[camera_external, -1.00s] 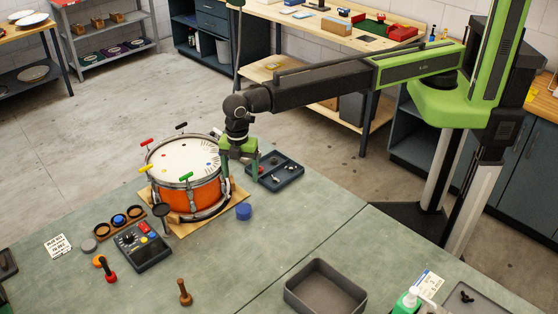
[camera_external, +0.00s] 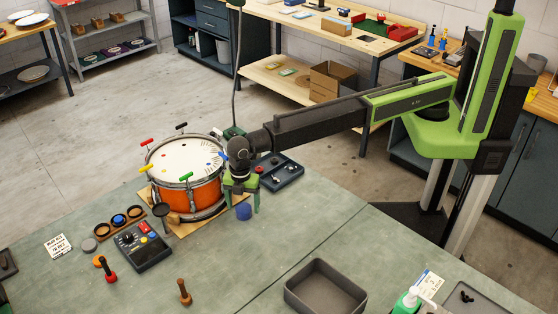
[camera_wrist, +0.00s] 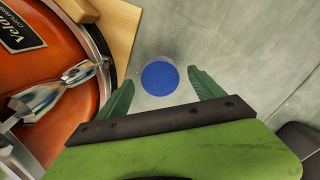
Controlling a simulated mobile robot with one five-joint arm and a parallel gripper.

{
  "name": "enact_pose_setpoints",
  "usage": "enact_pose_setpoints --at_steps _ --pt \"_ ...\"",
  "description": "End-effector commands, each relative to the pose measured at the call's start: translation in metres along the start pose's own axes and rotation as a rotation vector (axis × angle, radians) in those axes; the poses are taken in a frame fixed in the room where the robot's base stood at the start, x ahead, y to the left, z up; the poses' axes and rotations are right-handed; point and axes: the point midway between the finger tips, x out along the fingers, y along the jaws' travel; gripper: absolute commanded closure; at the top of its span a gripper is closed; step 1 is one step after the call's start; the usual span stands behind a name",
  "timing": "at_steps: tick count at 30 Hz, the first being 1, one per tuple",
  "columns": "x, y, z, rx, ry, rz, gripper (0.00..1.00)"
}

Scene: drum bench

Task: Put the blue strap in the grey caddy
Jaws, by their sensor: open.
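The blue strap, a small round blue roll (camera_external: 243,212), stands on the bench just right of the drum's wooden board. In the wrist view the blue roll (camera_wrist: 160,78) lies between and slightly beyond the two green fingertips. My gripper (camera_external: 244,203) is above and just behind it, pointing down, and also shows in the wrist view (camera_wrist: 160,88). The fingers are open and hold nothing. The grey caddy (camera_external: 327,267), an open rectangular box, stands empty at the front of the bench, right of the seam.
An orange drum (camera_external: 187,178) on a wooden board (camera_external: 215,222) is close left of my gripper. A dark parts tray (camera_external: 282,172) lies behind it. A green-and-white bottle (camera_external: 408,301) stands right of the caddy. Bare bench lies between roll and caddy.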

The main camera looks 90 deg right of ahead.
Motion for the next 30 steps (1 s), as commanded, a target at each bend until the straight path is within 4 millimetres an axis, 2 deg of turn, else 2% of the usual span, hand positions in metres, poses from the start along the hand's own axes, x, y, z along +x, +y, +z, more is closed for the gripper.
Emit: enact_pose_setpoints --at_steps 1,8,24,30 --pt "0.0112 0.0 0.0 0.0 0.0 0.0 0.23" --pt "0.0073 -0.0001 0.0 0.0 0.0 0.0 0.23" --pt "0.0073 0.0 0.0 0.0 0.0 0.0 0.94" --pt "0.0068 0.0 0.0 0.0 0.0 0.0 0.96"
